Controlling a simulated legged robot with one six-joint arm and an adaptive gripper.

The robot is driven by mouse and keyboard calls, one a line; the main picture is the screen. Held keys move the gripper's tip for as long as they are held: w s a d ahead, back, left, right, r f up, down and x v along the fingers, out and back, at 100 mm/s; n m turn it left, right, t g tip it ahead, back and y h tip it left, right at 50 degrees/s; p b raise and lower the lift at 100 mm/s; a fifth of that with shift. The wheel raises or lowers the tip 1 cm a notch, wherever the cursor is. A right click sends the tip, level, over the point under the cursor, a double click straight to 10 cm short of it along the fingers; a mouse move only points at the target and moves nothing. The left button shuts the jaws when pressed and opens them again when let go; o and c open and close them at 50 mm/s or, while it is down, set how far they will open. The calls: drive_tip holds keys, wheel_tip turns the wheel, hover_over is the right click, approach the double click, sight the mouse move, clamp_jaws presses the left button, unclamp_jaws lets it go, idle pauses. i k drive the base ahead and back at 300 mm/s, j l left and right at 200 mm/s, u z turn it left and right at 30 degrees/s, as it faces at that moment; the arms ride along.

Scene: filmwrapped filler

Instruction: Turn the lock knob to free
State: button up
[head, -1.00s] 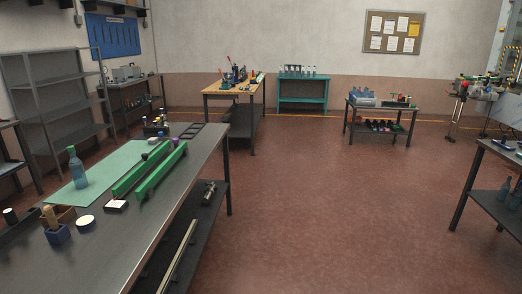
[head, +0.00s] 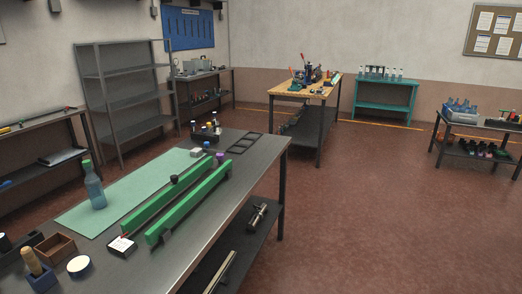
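I cannot make out the lock knob in the head view. A wooden-topped workbench (head: 307,90) stands at the back centre with red, blue and dark equipment (head: 309,74) on it, too small to tell apart. A nearer metal table (head: 208,208) bears two long green rails (head: 188,205), a blue bottle with a green cap (head: 94,187) and a green mat (head: 75,214). My gripper is not in view.
A teal table with bottles (head: 384,95) stands against the back wall. A low table (head: 478,124) with crates is at the right. Empty grey shelves (head: 128,92) stand at the left. Red floor (head: 370,210) is clear at the centre and right.

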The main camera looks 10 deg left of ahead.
sight(220, 156)
drive_tip(key=i+u, duration=0.8)
drive_tip(key=i+l+u, duration=0.25)
drive_tip(key=i+u, duration=0.15)
drive_tip(key=i+l, duration=0.2)
drive_tip(key=i, duration=0.25)
drive_tip(key=i+l, duration=0.2)
drive_tip(key=i, duration=0.2)
drive_tip(key=i+l, duration=0.2)
drive_tip(key=i, duration=0.25)
